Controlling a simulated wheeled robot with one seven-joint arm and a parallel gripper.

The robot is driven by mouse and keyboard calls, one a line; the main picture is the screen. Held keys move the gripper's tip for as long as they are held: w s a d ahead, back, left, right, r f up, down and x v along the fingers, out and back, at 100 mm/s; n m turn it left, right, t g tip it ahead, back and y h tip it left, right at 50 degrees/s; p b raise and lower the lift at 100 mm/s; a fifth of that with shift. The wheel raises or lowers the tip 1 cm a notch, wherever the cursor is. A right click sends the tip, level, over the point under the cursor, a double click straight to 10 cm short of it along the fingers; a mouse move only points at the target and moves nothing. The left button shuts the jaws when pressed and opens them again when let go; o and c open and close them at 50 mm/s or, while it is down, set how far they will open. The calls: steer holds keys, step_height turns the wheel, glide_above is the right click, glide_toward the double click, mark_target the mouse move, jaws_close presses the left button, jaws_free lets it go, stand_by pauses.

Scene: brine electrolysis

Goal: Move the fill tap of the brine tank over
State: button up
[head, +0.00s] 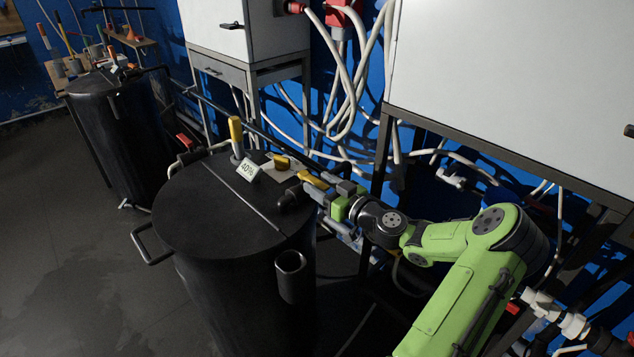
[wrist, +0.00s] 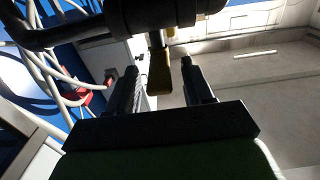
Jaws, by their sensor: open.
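The black brine tank (head: 215,225) stands upright in the middle of the head view, with a "40%" label (head: 248,168) on top. A yellow tap handle (head: 312,180) sits at the right side of its top, by my gripper (head: 323,190). A second yellow handle (head: 278,161) lies further back on a pale plate. In the wrist view, a yellow handle (wrist: 159,73) shows between the two black fingers of my gripper (wrist: 159,66). The gripper is open, with gaps on both sides of the handle. I cannot tell which handle is the fill tap.
A taller yellow-topped upright (head: 236,135) stands behind the label. A black cup-like holder (head: 291,275) sticks out of the tank's front. White cabinets (head: 530,80) and hanging white hoses (head: 345,90) are behind. Another black tank (head: 115,130) stands at left. The left floor is clear.

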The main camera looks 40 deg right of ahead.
steer(key=shift+w, duration=0.85)
steer(key=shift+c, duration=0.3)
jaws_close()
